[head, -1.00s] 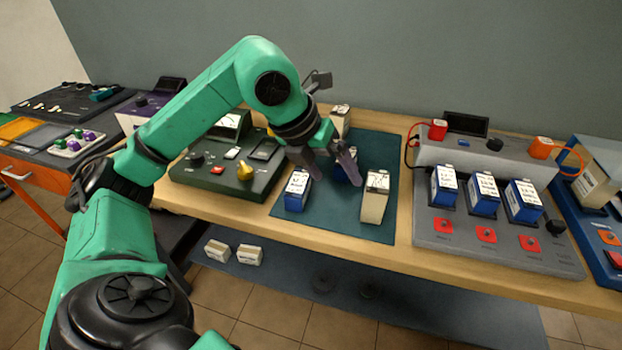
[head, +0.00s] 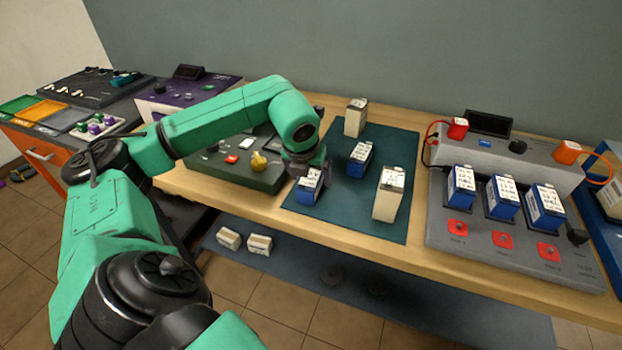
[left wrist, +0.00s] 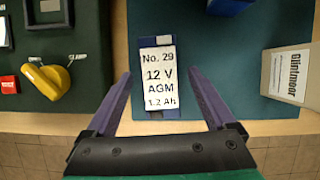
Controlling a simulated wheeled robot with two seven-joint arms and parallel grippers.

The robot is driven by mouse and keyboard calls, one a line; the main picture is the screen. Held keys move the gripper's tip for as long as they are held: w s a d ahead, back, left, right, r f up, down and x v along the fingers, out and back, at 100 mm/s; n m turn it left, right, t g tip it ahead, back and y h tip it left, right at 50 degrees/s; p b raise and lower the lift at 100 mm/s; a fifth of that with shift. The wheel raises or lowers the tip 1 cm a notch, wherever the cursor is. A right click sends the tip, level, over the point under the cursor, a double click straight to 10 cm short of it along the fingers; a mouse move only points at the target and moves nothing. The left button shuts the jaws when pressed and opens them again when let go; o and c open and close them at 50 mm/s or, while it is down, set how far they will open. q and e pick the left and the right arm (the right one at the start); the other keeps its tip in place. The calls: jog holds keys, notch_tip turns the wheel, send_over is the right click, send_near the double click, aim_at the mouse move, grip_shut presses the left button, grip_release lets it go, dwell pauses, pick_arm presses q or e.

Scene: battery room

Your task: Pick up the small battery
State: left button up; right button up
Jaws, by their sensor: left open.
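A small blue battery (head: 309,187) with a white top label stands at the front left of the dark teal mat (head: 345,205). In the left wrist view the label of this battery (left wrist: 158,80) reads No. 29, 12 V, AGM, 1.2 Ah. My left gripper (left wrist: 160,75) is open above it, one purple finger on each side, with gaps showing between the fingers and the battery. In the head view the gripper (head: 306,166) partly hides the battery. A second blue battery (head: 360,158) stands further back on the mat. My right gripper is not in view.
Beige batteries stand at the mat's back (head: 355,118) and right front (head: 387,196). A green panel with a yellow knob (head: 258,161) is left of the mat. A grey test station (head: 500,245) with blue batteries is to the right. Bare mat surrounds the standing batteries.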

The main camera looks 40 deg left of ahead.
pick_arm(q)
grip_shut()
dwell(0.3)
